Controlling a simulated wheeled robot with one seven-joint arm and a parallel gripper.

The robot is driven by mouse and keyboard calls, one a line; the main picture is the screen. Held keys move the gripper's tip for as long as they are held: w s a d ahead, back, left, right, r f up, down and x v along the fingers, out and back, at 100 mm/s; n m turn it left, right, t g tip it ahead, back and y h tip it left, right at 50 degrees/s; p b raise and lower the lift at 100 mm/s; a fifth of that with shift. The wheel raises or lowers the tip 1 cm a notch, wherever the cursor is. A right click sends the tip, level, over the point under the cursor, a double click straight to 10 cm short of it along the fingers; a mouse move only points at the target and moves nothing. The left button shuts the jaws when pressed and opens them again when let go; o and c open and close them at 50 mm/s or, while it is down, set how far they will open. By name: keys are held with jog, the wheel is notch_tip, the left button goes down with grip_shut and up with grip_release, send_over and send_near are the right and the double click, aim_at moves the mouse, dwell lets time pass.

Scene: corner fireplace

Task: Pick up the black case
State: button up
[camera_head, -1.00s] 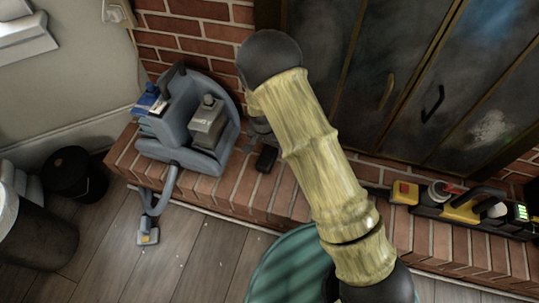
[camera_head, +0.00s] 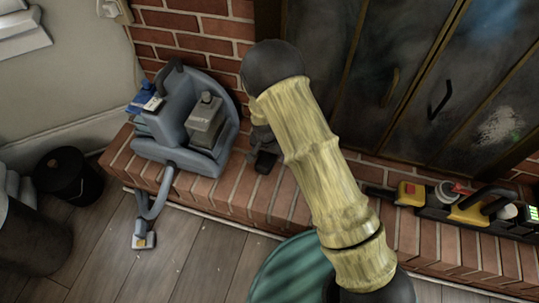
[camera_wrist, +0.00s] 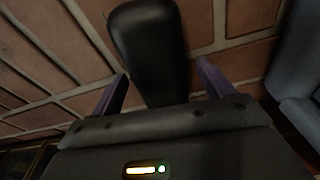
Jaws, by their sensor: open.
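The black case (camera_wrist: 148,40) is a smooth, dark, rounded oblong lying on the brick hearth. In the wrist view it runs lengthwise between the two purple-grey fingers of my gripper (camera_wrist: 163,72), which is open with a finger on either side. I see brick between the case and each fingertip. The near end of the case is hidden by the gripper body. In the head view the case (camera_head: 265,164) is small and dark, partly covered by my gripper (camera_head: 262,148) just above it.
A grey-blue carpet cleaner (camera_head: 185,125) stands left of the case on the hearth (camera_head: 235,190); its side shows at the wrist view's right edge. A yellow and black tool (camera_head: 468,208) lies far right. Dark fireplace doors (camera_head: 430,80) rise behind. A black bucket (camera_head: 68,175) stands at left.

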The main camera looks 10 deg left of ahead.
jog(key=c, duration=1.1)
jog(key=shift+r, duration=0.1)
notch_tip(320, 180, up, 10)
jog(key=p, duration=0.5)
jog(key=shift+p, duration=0.3)
